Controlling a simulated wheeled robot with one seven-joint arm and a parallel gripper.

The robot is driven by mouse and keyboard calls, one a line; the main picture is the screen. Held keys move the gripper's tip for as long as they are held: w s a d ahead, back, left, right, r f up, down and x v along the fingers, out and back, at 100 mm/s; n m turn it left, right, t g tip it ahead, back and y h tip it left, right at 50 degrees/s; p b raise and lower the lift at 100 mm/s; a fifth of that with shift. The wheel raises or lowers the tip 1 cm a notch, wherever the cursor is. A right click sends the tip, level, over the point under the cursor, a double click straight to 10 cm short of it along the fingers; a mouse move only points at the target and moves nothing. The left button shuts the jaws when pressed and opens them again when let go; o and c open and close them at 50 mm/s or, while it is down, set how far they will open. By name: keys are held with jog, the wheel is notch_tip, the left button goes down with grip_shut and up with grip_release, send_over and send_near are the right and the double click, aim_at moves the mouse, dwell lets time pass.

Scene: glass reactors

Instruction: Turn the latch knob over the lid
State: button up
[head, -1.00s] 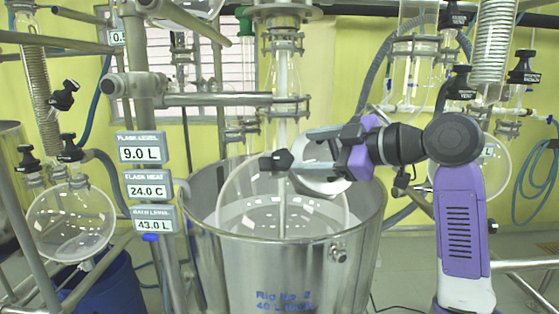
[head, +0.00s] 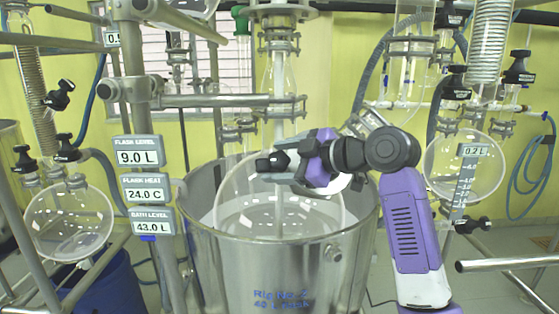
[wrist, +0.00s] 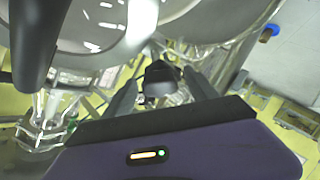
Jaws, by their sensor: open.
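The black latch knob (head: 265,162) is at the upper front of the large round glass flask (head: 245,195), and it also shows in the wrist view (wrist: 160,82). The white lid (head: 345,183) is mostly hidden behind my arm. My gripper (head: 287,162) comes in from the right, close to the knob. In the wrist view my gripper's two dark fingers (wrist: 160,74) are apart, one on each side of the knob. I cannot tell whether either finger touches it.
The flask sits in a steel bath (head: 285,265). Metal posts and a horizontal bar (head: 215,101) stand close on the left, with display panels (head: 138,151). Glass columns rise above. Another round flask (head: 450,165) is at the right, behind my arm.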

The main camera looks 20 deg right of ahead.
jog(key=shift+c, duration=0.5)
jog(key=c, duration=1.3)
jog(key=shift+o, duration=0.2)
